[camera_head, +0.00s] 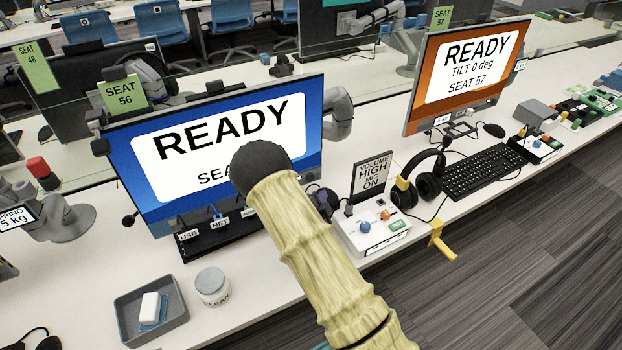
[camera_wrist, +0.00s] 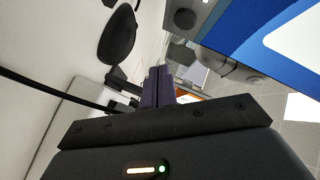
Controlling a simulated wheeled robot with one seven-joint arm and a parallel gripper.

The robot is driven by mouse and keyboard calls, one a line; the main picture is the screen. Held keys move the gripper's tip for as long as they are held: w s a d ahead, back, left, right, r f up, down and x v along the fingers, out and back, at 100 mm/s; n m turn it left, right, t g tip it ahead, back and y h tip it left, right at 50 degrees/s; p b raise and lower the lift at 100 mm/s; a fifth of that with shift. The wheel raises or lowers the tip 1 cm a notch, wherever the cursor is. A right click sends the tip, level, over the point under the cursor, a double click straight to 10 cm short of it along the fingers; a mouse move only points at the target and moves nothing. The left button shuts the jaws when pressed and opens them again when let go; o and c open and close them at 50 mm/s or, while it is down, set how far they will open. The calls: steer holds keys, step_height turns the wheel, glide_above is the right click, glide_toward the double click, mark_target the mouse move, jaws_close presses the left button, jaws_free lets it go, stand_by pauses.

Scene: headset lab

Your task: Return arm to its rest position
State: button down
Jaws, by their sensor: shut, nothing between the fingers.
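My gripper (camera_wrist: 158,75) shows in the wrist view, its two dark fingers together with nothing between them. In the head view my arm, in a pale yellow ribbed sleeve, reaches up from the lower right to a dark rounded end. That end overlaps the lower part of the blue monitor (camera_head: 300,125), which reads READY. In the wrist view the blue monitor (camera_wrist: 245,28) stands at the upper right, and a black rounded object (camera_wrist: 117,35) is at the upper left, apart from the fingers.
A grey tray (camera_head: 127,322) and a white jar (camera_head: 212,286) stand left of my arm. A white control box (camera_head: 350,243), a headset (camera_head: 430,175) and a keyboard (camera_head: 482,172) are to its right. An orange monitor (camera_head: 418,100) stands behind them. Open floor (camera_head: 520,250) lies at the lower right.

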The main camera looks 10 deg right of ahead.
stand_by(0.3)
steer(key=s+r+n+g+y+p, duration=0.3)
steer(key=s+r+n+g, duration=0.2)
steer(key=s, duration=0.8)
steer(key=s+r+n+g+y+p, duration=0.3)
steer(key=s+r+n+g, duration=0.3)
steer(key=s+r+n, duration=0.5)
steer(key=s+r, duration=0.3)
steer(key=r, duration=0.2)
steer(key=shift+s+d+r+n+y, duration=0.15)
steer(key=shift+d+r+n+y, duration=0.1)
steer(key=shift+n+y, duration=0.15)
stand_by(2.7)
